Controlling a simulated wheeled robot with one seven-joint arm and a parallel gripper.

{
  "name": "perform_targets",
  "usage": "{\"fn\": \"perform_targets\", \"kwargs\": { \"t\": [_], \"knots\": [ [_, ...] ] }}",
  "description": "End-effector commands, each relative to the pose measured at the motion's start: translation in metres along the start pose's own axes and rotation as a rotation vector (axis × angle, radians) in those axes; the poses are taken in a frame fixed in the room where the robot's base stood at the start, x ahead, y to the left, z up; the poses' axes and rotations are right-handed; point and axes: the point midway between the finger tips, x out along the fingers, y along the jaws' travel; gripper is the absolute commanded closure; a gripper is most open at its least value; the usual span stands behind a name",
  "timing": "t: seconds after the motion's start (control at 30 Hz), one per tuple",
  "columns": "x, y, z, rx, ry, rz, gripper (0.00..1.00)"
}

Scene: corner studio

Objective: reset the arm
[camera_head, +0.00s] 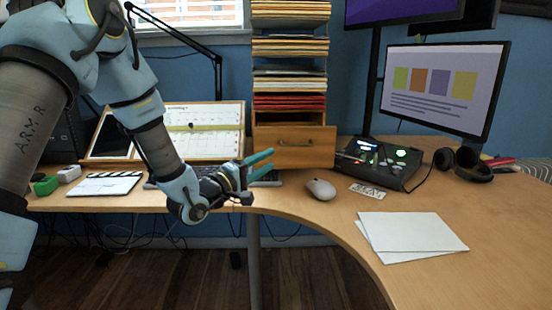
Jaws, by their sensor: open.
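My arm reaches in from the left side of the head camera view, bent at the elbow and slanting down to the right. My gripper (262,165) is open, with its two teal fingers apart and pointing right. Nothing shows between the fingers. It is in front of the keyboard (268,178) in the picture, near the desk's front edge, left of the mouse. The gap between gripper and desk is hard to judge.
A wooden desk (340,222) curves to the right. A monitor (443,89) stands back right.

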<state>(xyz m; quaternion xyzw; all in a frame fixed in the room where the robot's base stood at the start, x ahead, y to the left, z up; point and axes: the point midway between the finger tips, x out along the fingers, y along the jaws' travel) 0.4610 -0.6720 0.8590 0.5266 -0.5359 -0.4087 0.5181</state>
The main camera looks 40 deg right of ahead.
Motion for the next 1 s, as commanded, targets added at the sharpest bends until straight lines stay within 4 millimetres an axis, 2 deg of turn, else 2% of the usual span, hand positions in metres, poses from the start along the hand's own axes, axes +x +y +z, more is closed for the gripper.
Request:
{"fn": "perform_targets", "kwargs": {
  "t": [0.13,0.7,0.77,0.87,0.97,1.0],
  "knots": [
    [-0.006,0.000,0.000,0.000,0.000,0.000,0.58],
    [-0.008,-0.001,-0.004,0.014,0.009,-0.013,0.58],
    [-0.013,-0.004,-0.014,0.048,0.032,-0.050,0.58],
    [-0.035,-0.014,-0.048,0.164,0.103,-0.184,0.58],
    [-0.080,-0.030,-0.095,0.314,0.189,-0.404,0.58],
    [-0.102,-0.035,-0.112,0.367,0.217,-0.503,0.58]
  ]
}}
